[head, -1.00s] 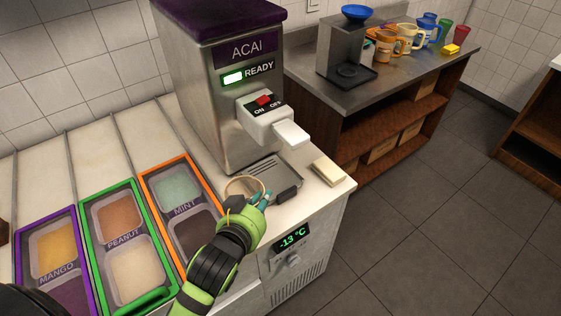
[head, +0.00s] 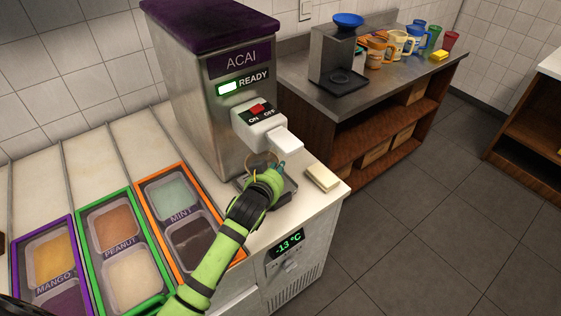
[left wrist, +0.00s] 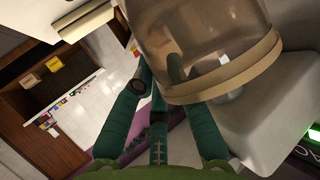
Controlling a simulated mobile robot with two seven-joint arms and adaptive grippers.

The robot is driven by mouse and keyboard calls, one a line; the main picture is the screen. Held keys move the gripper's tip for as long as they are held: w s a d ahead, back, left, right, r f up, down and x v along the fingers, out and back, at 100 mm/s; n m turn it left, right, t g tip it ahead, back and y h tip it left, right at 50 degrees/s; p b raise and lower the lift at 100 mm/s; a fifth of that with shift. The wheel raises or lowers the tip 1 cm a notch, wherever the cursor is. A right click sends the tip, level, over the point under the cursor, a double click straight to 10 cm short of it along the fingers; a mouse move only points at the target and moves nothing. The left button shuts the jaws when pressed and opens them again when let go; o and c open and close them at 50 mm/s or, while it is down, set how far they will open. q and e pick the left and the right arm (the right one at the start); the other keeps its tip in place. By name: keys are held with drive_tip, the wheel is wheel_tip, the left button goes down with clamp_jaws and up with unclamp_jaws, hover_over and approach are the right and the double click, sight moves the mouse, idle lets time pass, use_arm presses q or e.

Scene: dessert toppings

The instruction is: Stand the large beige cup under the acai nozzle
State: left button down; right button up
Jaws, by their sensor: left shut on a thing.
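The large beige cup (left wrist: 215,30) is see-through with a solid beige rim and fills the top of the left wrist view. In the head view only part of the cup (head: 259,159) shows, above the drip tray (head: 287,191) and close below the acai machine's white dispensing head (head: 260,122). My left gripper (head: 274,174) is shut on the cup; its green fingers also show in the left wrist view (left wrist: 158,78). The nozzle opening and the cup's base are hidden, so I cannot tell whether the cup touches the tray. My right gripper is out of view.
The acai machine (head: 207,95) shows READY. A pale block (head: 322,177) lies right of the tray. Topping tubs, including mint (head: 174,192), stand at left. A side counter (head: 365,85) behind holds several mugs and a grey machine (head: 338,65).

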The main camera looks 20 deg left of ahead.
use_arm(q)
drive_tip(key=p+x, duration=0.1)
drive_tip(key=x, duration=0.2)
drive_tip(key=shift+w+f, duration=0.2)
drive_tip(key=shift+w, duration=0.1)
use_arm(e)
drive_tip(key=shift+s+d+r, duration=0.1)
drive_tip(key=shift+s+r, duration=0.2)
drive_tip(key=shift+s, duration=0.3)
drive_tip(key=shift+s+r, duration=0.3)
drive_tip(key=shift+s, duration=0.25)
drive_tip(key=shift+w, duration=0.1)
use_arm(q)
drive_tip(key=shift+f, duration=0.15)
drive_tip(key=c, duration=1.2)
unclamp_jaws()
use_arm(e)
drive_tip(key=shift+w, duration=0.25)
